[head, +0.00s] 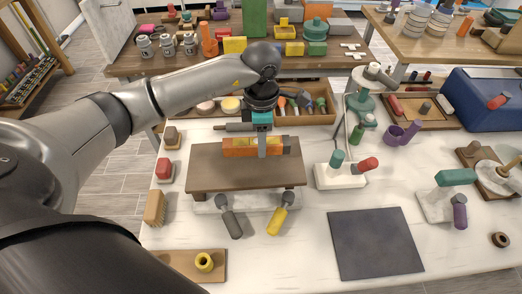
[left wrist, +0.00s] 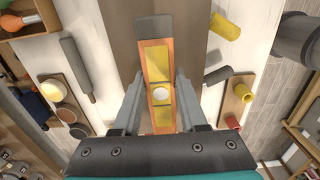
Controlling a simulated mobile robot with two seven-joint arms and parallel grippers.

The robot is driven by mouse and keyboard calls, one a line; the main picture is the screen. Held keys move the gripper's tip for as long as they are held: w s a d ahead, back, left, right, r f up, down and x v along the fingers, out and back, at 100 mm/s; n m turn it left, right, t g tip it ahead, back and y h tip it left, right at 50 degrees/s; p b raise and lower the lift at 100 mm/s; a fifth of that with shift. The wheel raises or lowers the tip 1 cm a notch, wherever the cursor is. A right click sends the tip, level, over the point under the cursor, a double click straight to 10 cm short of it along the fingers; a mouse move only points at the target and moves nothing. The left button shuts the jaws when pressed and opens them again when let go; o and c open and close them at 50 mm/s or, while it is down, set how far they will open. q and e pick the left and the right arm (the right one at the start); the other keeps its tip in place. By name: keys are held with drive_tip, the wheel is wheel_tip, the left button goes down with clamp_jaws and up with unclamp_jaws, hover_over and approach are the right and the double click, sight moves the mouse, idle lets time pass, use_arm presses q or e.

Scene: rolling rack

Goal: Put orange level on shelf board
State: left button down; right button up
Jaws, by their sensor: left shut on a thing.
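The orange level (head: 238,147) has yellow panels and a pale round spot. My left gripper (head: 263,150) is shut on it, gripping from above with one finger on each side. In the left wrist view the level (left wrist: 158,65) runs lengthwise away between the two fingers (left wrist: 160,108). The brown shelf board (head: 245,177) lies below and in front of the level in the head view; it also shows in the left wrist view (left wrist: 188,40). The level is at the board's back edge; whether it touches the board I cannot tell. My right gripper is out of view.
A wooden tray (head: 315,115) is behind. A dark flat mat (head: 375,243) is clear.

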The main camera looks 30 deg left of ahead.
use_arm(q)
wheel_tip(320, 180, down, 4)
drive_tip(key=shift+c, duration=2.2)
unclamp_jaws()
wheel_tip(320, 180, up, 12)
drive_tip(key=shift+r, duration=0.1)
